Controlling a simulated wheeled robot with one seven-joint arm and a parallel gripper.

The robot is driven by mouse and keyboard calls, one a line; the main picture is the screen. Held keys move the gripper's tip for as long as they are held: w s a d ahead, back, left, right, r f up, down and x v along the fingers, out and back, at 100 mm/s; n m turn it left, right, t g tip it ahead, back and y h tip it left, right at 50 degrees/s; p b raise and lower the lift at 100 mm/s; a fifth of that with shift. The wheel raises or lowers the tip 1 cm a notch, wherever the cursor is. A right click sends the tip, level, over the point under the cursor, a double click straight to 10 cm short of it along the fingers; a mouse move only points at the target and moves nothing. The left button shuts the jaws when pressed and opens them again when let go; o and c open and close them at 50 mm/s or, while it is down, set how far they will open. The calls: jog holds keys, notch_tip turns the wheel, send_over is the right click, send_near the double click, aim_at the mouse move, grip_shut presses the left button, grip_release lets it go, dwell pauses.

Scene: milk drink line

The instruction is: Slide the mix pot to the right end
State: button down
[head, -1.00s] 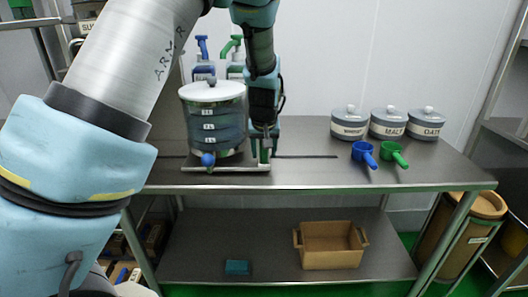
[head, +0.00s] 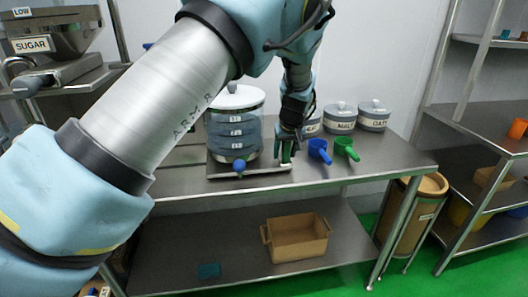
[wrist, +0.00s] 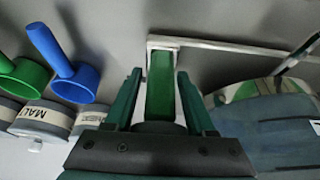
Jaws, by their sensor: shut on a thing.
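The mix pot (head: 236,138) is a clear, marked pot with a white lid and a blue knob low on its front. It stands upright on a flat metal carriage (head: 222,172) on the steel table. A green upright handle (head: 286,157) rises at the carriage's right side; it also shows in the wrist view (wrist: 160,85). My gripper (head: 287,145) points down and is shut on this handle, with one finger on each side in the wrist view. The pot shows at the right of the wrist view, partly cut off. My arm hides part of the table behind the pot.
A blue scoop (head: 319,151) and a green scoop (head: 346,149) lie just right of my gripper, before lidded canisters (head: 341,122). Bare table (head: 400,158) lies farther right.

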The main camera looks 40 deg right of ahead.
jog(key=shift+s+d+r, duration=0.1)
jog(key=shift+s+d, duration=0.2)
jog(key=shift+d, duration=0.35)
jog(key=shift+s+d, duration=0.25)
jog(key=shift+d, duration=0.35)
jog(key=shift+s+d+r, duration=0.1)
jog(key=shift+s+d, duration=0.2)
jog(key=shift+d, duration=0.45)
jog(key=c, duration=0.6)
grip_release()
jog(key=shift+d, duration=0.1)
jog(key=b+v, duration=0.3)
jog(key=v, duration=0.7)
jog(key=shift+s+a+r, duration=0.2)
jog(key=shift+a+r, duration=0.05)
jog(key=shift+f, duration=0.1)
